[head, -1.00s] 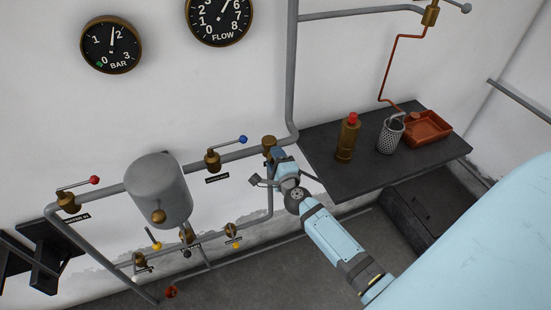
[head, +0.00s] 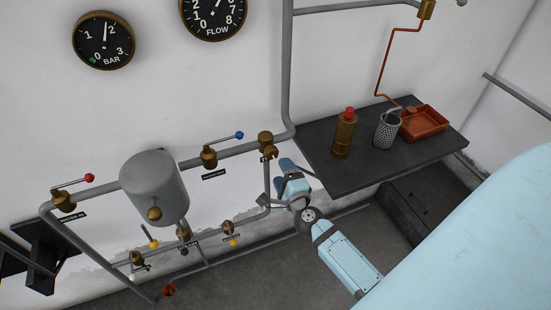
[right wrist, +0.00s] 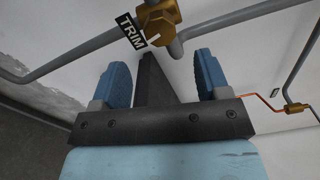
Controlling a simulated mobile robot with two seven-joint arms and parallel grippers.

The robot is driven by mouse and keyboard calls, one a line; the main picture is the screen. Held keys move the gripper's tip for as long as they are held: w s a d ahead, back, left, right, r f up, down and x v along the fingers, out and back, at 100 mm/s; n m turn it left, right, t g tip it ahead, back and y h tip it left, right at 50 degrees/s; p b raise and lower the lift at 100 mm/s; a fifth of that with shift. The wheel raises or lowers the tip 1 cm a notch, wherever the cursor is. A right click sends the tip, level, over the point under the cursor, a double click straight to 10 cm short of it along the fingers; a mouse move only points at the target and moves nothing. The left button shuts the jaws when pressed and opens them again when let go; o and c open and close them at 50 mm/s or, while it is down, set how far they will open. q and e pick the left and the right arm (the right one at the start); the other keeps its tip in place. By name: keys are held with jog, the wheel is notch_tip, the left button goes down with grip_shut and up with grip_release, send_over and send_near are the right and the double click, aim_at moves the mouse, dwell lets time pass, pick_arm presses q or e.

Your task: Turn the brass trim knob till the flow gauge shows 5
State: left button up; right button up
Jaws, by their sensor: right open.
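The brass trim knob (head: 266,141) sits on the grey wall pipe in the head view, and at the top of the right wrist view (right wrist: 160,22) beside the TRIM label (right wrist: 130,30). The flow gauge (head: 212,14) is cut off at the top of the head view. Its needle points up and slightly right; the number at its tip is out of frame. My right gripper (head: 287,165) is open and empty, below and right of the knob and apart from it. In the right wrist view its blue fingers (right wrist: 160,62) are spread. My left gripper is not in view.
A dark shelf (head: 345,180) at right holds a brass bottle with a red cap (head: 344,135), a perforated cup (head: 387,131) and a red tray (head: 440,127). A grey tank (head: 153,185), a blue-handled valve (head: 210,156) and pipes are left of the knob.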

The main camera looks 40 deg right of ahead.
jog(key=b+v, duration=0.1)
jog(key=v, duration=0.4)
jog(key=shift+s+a, duration=0.1)
jog(key=shift+s, duration=0.25)
jog(key=s+a+f+n+g+y+p, duration=0.2)
jog(key=s+a+n, duration=0.4)
jog(key=n, duration=0.7)
jog(key=s+a+f+n+g+y+p, duration=0.2)
jog(key=s+a+f+n+g+y, duration=0.2)
jog(key=n, duration=0.9)
jog(key=s+a+y, duration=0.1)
jog(key=s+a, duration=0.1)
jog(key=a, duration=0.1)
jog(key=shift+f+g+p, duration=0.3)
jog(key=shift+f, duration=0.05)
jog(key=shift+s+a+y, duration=0.1)
jog(key=shift+a+y, duration=0.05)
jog(key=shift+y, duration=0.15)
